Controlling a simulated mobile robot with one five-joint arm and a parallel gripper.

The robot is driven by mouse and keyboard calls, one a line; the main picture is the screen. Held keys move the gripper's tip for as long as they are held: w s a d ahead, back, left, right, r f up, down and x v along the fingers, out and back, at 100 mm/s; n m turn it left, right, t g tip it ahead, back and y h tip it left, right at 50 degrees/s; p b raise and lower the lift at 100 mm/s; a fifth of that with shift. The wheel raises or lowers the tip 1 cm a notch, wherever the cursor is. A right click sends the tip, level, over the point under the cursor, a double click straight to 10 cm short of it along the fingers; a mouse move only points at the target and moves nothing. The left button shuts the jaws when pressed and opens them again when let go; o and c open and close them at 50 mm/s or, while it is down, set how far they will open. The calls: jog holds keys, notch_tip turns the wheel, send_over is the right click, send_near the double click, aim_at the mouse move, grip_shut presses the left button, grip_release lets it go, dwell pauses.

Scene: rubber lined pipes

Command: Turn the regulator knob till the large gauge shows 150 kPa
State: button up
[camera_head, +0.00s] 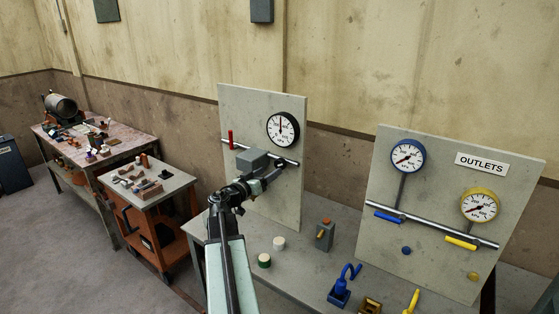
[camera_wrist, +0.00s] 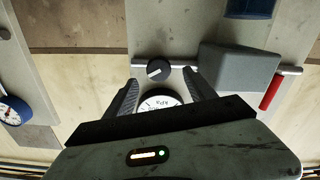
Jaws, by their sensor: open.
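The large gauge (camera_head: 283,129) has a black rim and white face on the left grey panel. Its needle points roughly straight up; the numbers are too small to read. In the wrist view the gauge (camera_wrist: 158,103) is partly hidden behind my gripper. The regulator knob (camera_wrist: 158,70) is a round black knob with a pale mark, on a pipe beside a grey box (camera_wrist: 238,68). My gripper (camera_wrist: 162,77) is open, its fingers on either side of the knob's line; I cannot tell whether they touch it. In the head view my gripper (camera_head: 272,178) is in front of the panel.
A red lever (camera_head: 231,139) stands on the pipe left of the grey box. The outlets panel (camera_head: 385,230) at right carries a blue gauge (camera_head: 408,156) and a yellow gauge (camera_head: 480,205). Small parts, including a green-sided cap (camera_head: 264,260), stand on the bench below.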

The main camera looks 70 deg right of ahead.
aim_at(278, 165)
jog(key=x, duration=0.8)
jog(key=shift+s+d+r, duration=0.1)
jog(key=shift+r, duration=0.05)
jog(key=c, duration=1.4)
